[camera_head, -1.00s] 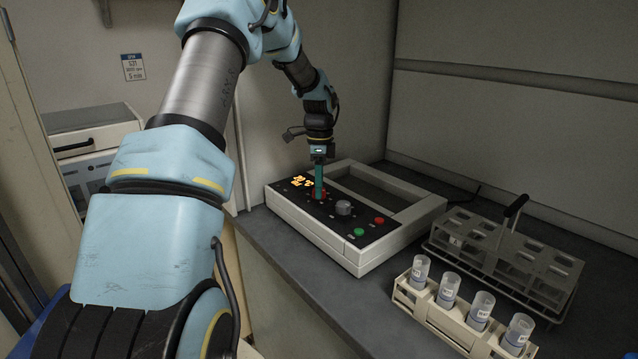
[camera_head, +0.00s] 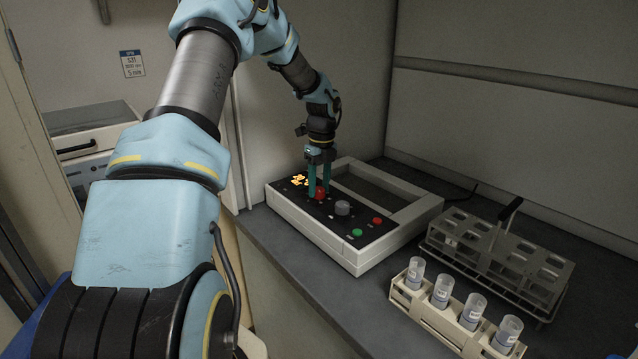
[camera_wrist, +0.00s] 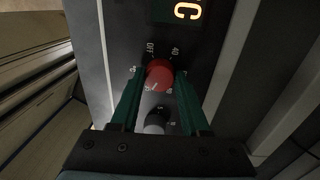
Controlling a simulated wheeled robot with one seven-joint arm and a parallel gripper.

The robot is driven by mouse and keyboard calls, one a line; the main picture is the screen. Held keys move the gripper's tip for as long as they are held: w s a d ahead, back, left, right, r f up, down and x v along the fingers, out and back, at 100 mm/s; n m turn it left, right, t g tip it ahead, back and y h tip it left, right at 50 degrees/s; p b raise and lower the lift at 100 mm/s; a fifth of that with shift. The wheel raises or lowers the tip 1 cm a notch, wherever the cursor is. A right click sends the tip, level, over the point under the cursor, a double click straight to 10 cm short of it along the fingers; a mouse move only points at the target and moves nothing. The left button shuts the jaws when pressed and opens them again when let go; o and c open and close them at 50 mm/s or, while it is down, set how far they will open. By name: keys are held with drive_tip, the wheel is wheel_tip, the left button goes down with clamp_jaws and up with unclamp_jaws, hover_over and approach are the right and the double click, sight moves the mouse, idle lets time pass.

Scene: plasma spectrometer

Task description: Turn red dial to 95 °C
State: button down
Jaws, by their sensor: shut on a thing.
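The red dial (camera_head: 320,193) sits on the black control panel of the white instrument (camera_head: 352,262). In the wrist view the red dial (camera_wrist: 159,76) lies between the two green fingers of my gripper (camera_wrist: 160,85), which is shut on it. A white pointer mark shows on the dial's lower part. Labels around it include OFF and 40; others are too small to read. In the head view my gripper (camera_head: 319,180) reaches down from above onto the dial.
A grey knob (camera_head: 342,208), a green button (camera_head: 357,232) and a red button (camera_head: 377,221) are on the same panel.

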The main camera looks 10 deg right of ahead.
sight(321, 188)
drive_tip(key=shift+m, duration=0.4)
drive_tip(key=shift+c, duration=1.9)
unclamp_jaws()
wheel_tip(321, 188, up, 11)
drive_tip(key=b, duration=0.3)
drive_tip(key=shift+d, duration=0.3)
drive_tip(key=shift+w+f, duration=0.1)
